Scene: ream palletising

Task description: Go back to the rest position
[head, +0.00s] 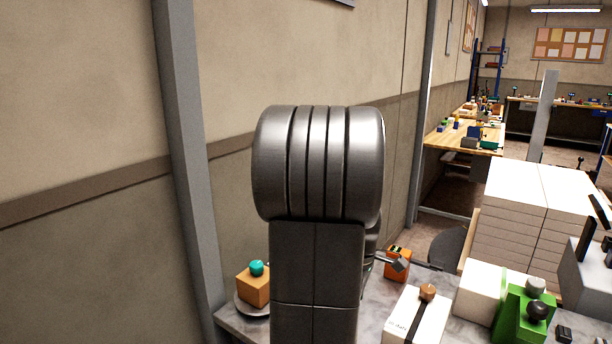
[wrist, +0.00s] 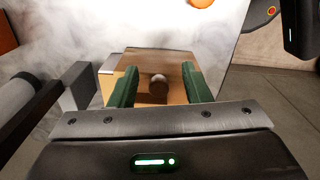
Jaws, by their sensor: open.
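My gripper (wrist: 158,70) shows in the wrist view with two green fingers set apart. My gripper is hidden in the head view, where my arm fills the middle. A tall stack of white reams (head: 515,215) stands at the right of the head view.
The marbled tabletop (head: 385,300) carries an orange box with a teal knob (head: 254,287), another orange box (head: 397,263), a white block with a dark strap (head: 402,318) and a green block (head: 515,320). A grey post (head: 185,160) and wall stand left.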

